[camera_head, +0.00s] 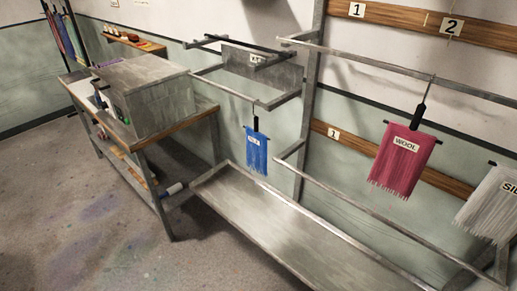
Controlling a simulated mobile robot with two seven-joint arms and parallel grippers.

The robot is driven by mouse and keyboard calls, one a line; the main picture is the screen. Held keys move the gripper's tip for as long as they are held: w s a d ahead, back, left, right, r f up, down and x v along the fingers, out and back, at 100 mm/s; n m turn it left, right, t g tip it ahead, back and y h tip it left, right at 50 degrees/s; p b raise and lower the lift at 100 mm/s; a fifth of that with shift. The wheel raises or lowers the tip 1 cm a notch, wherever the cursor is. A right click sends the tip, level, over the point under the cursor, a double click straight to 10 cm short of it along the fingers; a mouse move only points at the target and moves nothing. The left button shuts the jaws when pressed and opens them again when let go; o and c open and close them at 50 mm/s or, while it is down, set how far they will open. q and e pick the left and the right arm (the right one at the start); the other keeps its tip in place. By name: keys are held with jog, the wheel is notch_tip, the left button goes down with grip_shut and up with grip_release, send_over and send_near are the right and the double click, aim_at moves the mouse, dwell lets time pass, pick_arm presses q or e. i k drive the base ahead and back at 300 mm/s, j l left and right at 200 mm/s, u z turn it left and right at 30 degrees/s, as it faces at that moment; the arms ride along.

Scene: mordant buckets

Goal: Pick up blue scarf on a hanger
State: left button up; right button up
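The blue scarf (256,151) hangs upright on a dark hanger (256,124) from the lower front bar of the metal rack, near the middle of the head view. It has a small white label near its top, too small to read. The scarf hangs above the far end of a long metal tray and touches nothing else that I can see. Neither of my grippers is in view.
A pink scarf (402,160) labelled WOOL and a grey-white scarf (490,204) hang at right. The long metal tray (290,240) lies below the rack (309,100). A workbench (182,124) with a metal box (150,95) stands left. The floor (90,215) front left is clear.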

aim_at(256, 142)
jog(key=i+j+z, duration=0.1)
jog(key=j, duration=0.3)
jog(key=i+j+z, duration=0.15)
jog(key=i+j, duration=0.15)
jog(key=i+j+z, duration=0.1)
jog(key=j, duration=0.45)
jog(key=i+j+z, duration=0.1)
jog(key=j, duration=0.35)
jog(key=i+j+z, duration=0.15)
jog(key=j, duration=0.3)
jog(key=i+j+z, duration=0.1)
jog(key=j, duration=0.35)
jog(key=i+j+z, duration=0.1)
jog(key=j, duration=0.4)
jog(key=i, duration=0.1)
